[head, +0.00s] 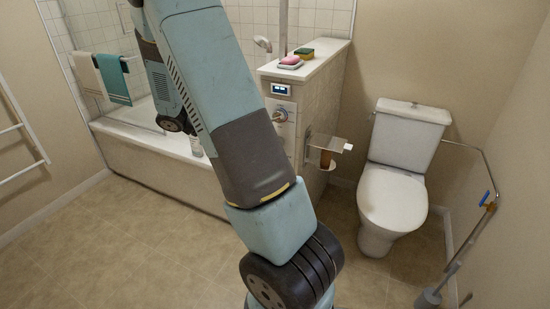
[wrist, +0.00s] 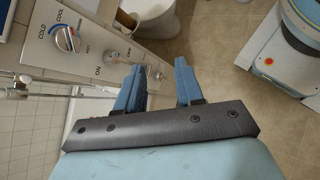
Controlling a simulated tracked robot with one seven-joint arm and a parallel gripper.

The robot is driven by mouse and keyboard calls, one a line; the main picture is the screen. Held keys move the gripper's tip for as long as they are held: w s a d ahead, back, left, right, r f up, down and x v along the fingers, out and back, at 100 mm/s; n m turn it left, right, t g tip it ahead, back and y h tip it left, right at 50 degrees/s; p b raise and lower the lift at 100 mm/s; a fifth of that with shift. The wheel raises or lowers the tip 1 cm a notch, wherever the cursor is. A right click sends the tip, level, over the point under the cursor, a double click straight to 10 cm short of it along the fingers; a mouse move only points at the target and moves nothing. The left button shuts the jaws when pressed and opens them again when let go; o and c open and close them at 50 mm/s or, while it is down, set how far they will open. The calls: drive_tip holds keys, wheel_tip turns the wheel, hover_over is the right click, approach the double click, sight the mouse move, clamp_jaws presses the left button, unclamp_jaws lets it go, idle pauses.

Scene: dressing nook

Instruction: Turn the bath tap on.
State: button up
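In the wrist view a white control panel (wrist: 90,28) bears a round temperature dial (wrist: 65,38) marked COLD and COOL. Lower on it, a small chrome control (wrist: 110,57) sits near an ON label. A chrome fitting with a pipe (wrist: 22,84) is at the left, by the tiles. My gripper (wrist: 160,66) has its two blue fingers apart with nothing between them; the left finger overlaps the panel's lower edge in the picture. I cannot tell whether it touches. In the head view the panel's dial (head: 280,114) shows beside my arm; my gripper is hidden or out of frame.
The bath (head: 130,137) runs along the left behind my arm. A ledge (head: 320,62) holds a pink soap (head: 290,60) and a sponge (head: 304,53). A paper holder (head: 330,143) projects beside the toilet (head: 393,190). Open floor (head: 110,245) lies at the front left.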

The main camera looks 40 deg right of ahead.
drive_tip(key=w+d+f+n+t+h, duration=0.1)
drive_tip(key=w+d+f+n+h, duration=0.3)
drive_tip(key=f, duration=0.5)
drive_tip(key=w+d+f+n+h, duration=0.3)
drive_tip(key=d+f+n+h, duration=0.15)
drive_tip(key=f, duration=0.45)
drive_tip(key=shift+n, duration=0.25)
drive_tip(key=x, duration=1.3)
drive_tip(key=shift+d, duration=0.1)
drive_tip(key=shift+c, duration=0.4)
clamp_jaws()
